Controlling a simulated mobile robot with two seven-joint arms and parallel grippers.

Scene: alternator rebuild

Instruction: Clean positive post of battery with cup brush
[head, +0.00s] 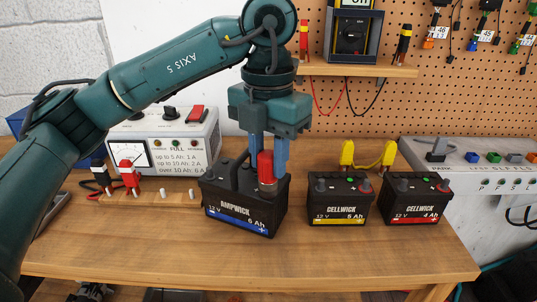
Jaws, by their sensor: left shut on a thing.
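My left gripper (267,163) points straight down with its blue fingers shut on the red cup brush (266,168). The brush stands upright over the right end of the top of the black AMPWICK battery (240,212), which has a blue label stripe. A plus mark shows at the right of that stripe. The brush's lower end hides the post there, and I cannot tell whether it touches it. A black handle or cover stands on the battery's left part. My right gripper is not in view.
Two CELLWICK batteries stand to the right, one yellow-striped (340,200) and one red-striped (412,200), with a yellow jumper (368,158) behind them. A charger (165,140) and red and black clamps (129,178) are at the left. The bench front (250,265) is clear.

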